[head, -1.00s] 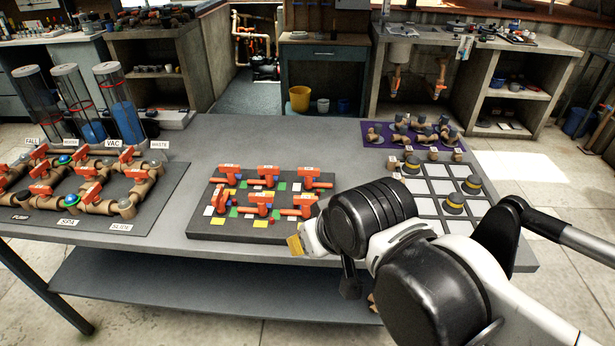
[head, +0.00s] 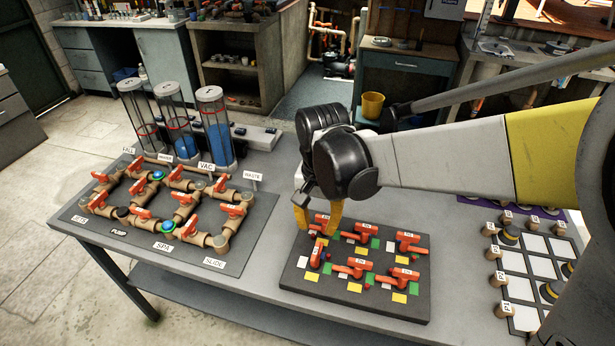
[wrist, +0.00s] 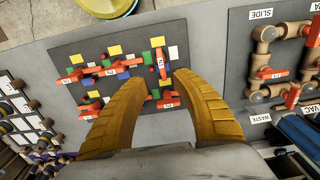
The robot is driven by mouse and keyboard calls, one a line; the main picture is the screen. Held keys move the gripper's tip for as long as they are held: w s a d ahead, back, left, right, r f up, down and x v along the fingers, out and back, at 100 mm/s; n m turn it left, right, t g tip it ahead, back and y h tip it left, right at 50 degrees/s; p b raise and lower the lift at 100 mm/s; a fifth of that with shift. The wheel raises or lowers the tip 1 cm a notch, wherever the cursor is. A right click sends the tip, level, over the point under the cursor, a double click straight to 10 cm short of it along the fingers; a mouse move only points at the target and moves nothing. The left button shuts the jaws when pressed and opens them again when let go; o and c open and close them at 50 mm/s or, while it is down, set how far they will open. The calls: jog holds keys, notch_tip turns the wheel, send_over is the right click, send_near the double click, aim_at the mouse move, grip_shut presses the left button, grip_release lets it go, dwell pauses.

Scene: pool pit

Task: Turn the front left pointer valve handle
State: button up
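A dark board (head: 356,305) carries several orange pointer valve handles in two rows, above coloured squares. The front left handle (head: 318,253) points from front to back, while the other front handles lie sideways. In the wrist view the front left handle (wrist: 158,62) stands just beyond my fingertips, roughly between their lines. My gripper (head: 318,224) is open, with its yellow fingers spread over the back left handle (head: 321,219), which is partly hidden. In the wrist view my gripper (wrist: 159,77) is empty, and the back left handle (wrist: 168,101) shows between the fingers. I cannot tell whether a finger touches anything.
A brown pipe assembly (head: 158,216) with orange valves is on the left, with clear cylinders (head: 214,130) behind it. A white-squared grid board (head: 532,290) with knobs is on the right. Bare grey table (head: 262,265) lies between the pipe assembly and the handle board.

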aim_at(316, 251)
notch_tip(316, 251, down, 11)
jog(key=b, duration=0.4)
jog(key=shift+a, duration=0.1)
grip_shut()
